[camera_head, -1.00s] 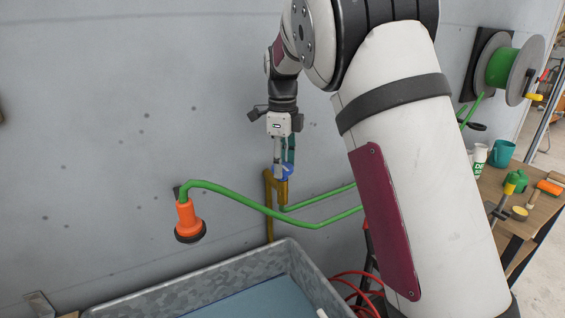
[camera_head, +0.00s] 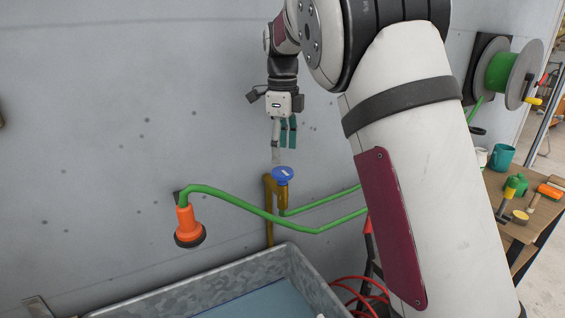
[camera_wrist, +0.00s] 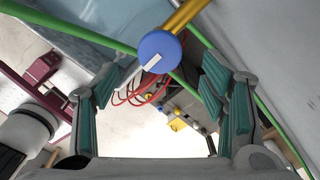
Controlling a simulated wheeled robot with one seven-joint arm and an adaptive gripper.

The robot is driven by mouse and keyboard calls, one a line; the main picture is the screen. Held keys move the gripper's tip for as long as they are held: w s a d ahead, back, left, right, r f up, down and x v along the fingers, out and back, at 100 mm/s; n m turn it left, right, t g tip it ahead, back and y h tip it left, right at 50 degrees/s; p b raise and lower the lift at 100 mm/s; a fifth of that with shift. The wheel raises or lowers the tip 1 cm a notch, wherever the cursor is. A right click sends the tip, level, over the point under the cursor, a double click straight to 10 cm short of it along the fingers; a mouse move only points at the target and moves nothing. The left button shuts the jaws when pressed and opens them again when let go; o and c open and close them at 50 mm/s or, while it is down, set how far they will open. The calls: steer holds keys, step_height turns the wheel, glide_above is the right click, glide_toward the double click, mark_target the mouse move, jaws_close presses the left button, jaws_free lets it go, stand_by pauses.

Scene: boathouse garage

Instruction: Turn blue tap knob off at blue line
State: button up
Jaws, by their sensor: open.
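The blue tap knob (camera_head: 283,173) sits on top of the brass tap (camera_head: 268,190) at the grey wall. The wrist view shows the knob (camera_wrist: 163,44) from above, with a white mark on its face pointing to the lower left. I cannot make out a blue line. My gripper (camera_head: 283,155) is above the knob, apart from it, with its fingers pointing down. In the wrist view my gripper (camera_wrist: 157,88) is open and empty, its teal finger pads wide apart. The knob shows beyond and between them, toward the top.
A green hose (camera_head: 320,229) runs from the tap area, and another ends in an orange nozzle (camera_head: 186,222) at the left. A galvanised tub (camera_head: 180,291) stands below. A green hose reel (camera_head: 500,70) and a wooden table (camera_head: 500,195) are at the right.

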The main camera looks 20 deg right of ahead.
mark_target(283, 170)
step_height(283, 170, up, 6)
steer(key=shift+r, duration=0.2)
steer(key=shift+s, duration=0.1)
steer(key=s+d+r+n+t+y, duration=0.1)
steer(key=s+r+n+t, duration=0.25)
steer(key=s+n, duration=1.25)
steer(key=s+f+n+t, duration=0.1)
steer(key=s+f+n, duration=0.3)
steer(key=s, duration=0.5)
steer(key=s+f+n+t+h, duration=0.1)
steer(key=s+f+n, duration=0.4)
steer(key=s, duration=0.4)
steer(key=shift+s+a, duration=0.15)
steer(key=shift+a, duration=0.3)
steer(key=shift+r, duration=0.1)
